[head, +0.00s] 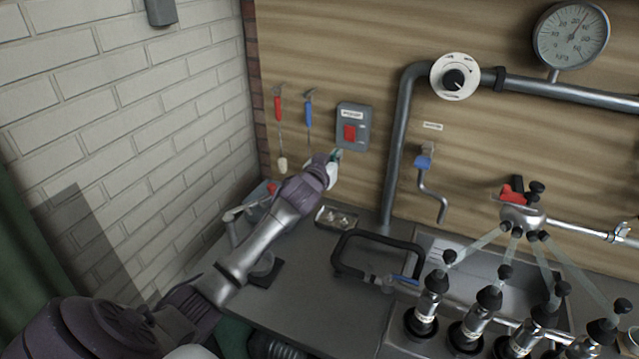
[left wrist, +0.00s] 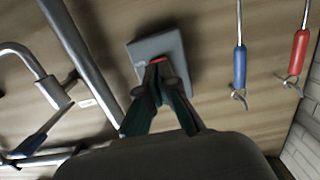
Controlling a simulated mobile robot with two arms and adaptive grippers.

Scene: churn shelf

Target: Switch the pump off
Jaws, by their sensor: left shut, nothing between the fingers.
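The pump switch is a grey box (head: 354,127) with a red rocker (head: 350,133) and a small white label, fixed to the wooden wall. My left gripper (head: 336,156) is shut and empty, just below the box in the head view. In the left wrist view the shut fingertips (left wrist: 157,66) overlap the grey box (left wrist: 174,55), with a sliver of the red rocker (left wrist: 158,60) showing beyond them. The fingers hide most of the rocker there. I cannot tell whether the tips touch it. My right gripper is in neither view.
A red-handled tool (head: 278,108) and a blue-handled tool (head: 308,113) hang left of the box. A vertical grey pipe (head: 397,150) runs to its right, with a dial (head: 455,77) above. A metal dish (head: 337,217) sits on the counter below.

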